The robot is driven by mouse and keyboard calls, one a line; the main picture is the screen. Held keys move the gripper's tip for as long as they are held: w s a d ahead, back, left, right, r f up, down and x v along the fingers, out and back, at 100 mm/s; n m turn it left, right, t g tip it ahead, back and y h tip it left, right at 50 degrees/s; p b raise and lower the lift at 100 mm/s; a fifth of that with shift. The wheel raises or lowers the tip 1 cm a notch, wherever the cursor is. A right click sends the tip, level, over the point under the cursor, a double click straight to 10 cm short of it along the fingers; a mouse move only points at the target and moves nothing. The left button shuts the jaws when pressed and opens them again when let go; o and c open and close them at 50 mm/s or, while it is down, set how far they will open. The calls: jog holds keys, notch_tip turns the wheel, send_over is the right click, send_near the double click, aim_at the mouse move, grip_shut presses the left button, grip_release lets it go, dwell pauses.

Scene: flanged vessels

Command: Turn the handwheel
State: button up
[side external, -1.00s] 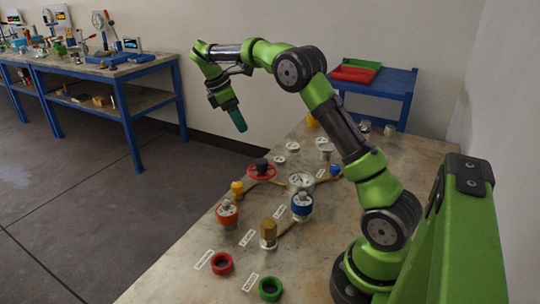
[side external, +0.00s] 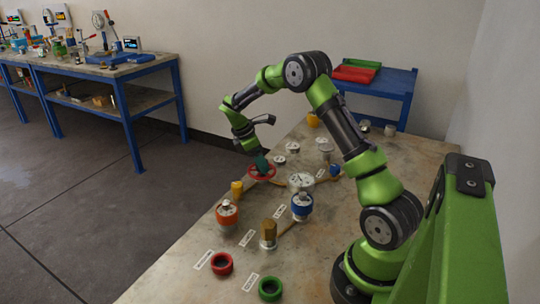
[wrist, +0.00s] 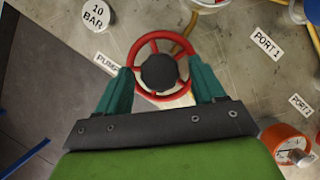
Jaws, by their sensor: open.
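The red handwheel (side external: 262,172) with a dark hub stands at the table's left edge. It also shows in the wrist view (wrist: 133,52), with its dark hub (wrist: 159,72) midway between the fingertips. My gripper (side external: 262,164) is right at the wheel, seen from above. In the wrist view my gripper (wrist: 160,75) has its two teal fingers apart, one on each side of the hub, overlapping the lower rim. I cannot tell whether the fingers touch the wheel. Part of the lower rim is hidden behind the fingers.
A round gauge (side external: 301,182), an orange-red capped fitting (side external: 228,213), a blue-ringed one (side external: 302,206) and a brass fitting (side external: 268,234) stand near the wheel. Red (side external: 222,263) and green (side external: 270,288) rings lie at the front. Floor lies left of the table edge.

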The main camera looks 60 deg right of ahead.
jog(key=shift+s+f, duration=0.1)
jog(key=shift+f, duration=0.1)
jog(key=c, duration=1.1)
jog(key=shift+o, duration=0.2)
